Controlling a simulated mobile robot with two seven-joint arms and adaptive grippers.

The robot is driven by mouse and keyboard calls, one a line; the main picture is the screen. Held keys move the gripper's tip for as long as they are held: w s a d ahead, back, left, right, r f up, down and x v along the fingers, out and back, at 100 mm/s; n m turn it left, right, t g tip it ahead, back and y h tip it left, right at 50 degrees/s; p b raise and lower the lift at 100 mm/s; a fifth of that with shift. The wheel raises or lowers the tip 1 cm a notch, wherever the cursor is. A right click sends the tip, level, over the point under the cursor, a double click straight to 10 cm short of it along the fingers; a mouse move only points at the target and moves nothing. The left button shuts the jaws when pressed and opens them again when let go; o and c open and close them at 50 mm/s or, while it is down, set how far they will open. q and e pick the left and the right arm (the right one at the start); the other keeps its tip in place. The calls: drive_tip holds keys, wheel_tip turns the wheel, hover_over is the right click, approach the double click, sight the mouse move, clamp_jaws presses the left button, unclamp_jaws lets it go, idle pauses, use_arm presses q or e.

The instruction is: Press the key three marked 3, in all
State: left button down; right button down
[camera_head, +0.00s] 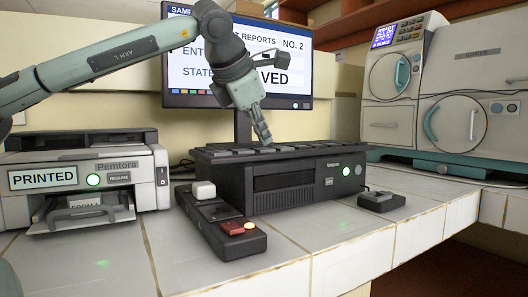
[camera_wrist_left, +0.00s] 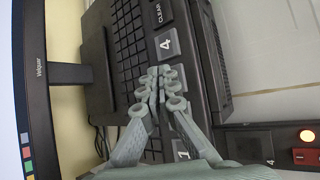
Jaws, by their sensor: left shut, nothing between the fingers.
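My left gripper (camera_head: 264,138) is shut and empty, pointing down just above the keys on top of the black unit (camera_head: 290,188). In the left wrist view its fingers (camera_wrist_left: 162,75) are together over the keyboard, between a key marked 4 (camera_wrist_left: 167,43) and a key marked 1 (camera_wrist_left: 181,149). A CLEAR key (camera_wrist_left: 160,12) lies beyond the 4. I cannot make out a key marked 3; the fingers hide part of the keys. I cannot tell whether the fingertips touch a key. My right gripper is not in view.
A monitor (camera_head: 300,72) stands behind the unit. A printer marked PRINTED (camera_head: 133,181) is at left. A control strip (camera_head: 240,242) with a red button lies in front, and a small black box (camera_head: 381,200) to the right. Incubator-like machines (camera_head: 470,135) stand at right.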

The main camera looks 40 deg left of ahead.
sight(262, 149)
use_arm(q)
drive_tip(key=shift+f+b, duration=0.3)
drive_tip(key=shift+f, duration=0.1)
idle(0.6)
drive_tip(key=shift+r, duration=0.15)
drive_tip(key=shift+r+p, duration=0.6)
drive_tip(key=shift+p, duration=0.05)
wheel_tip(262, 149, up, 5)
drive_tip(key=p, duration=0.4)
drive_tip(key=shift+r, duration=0.1)
idle(1.0)
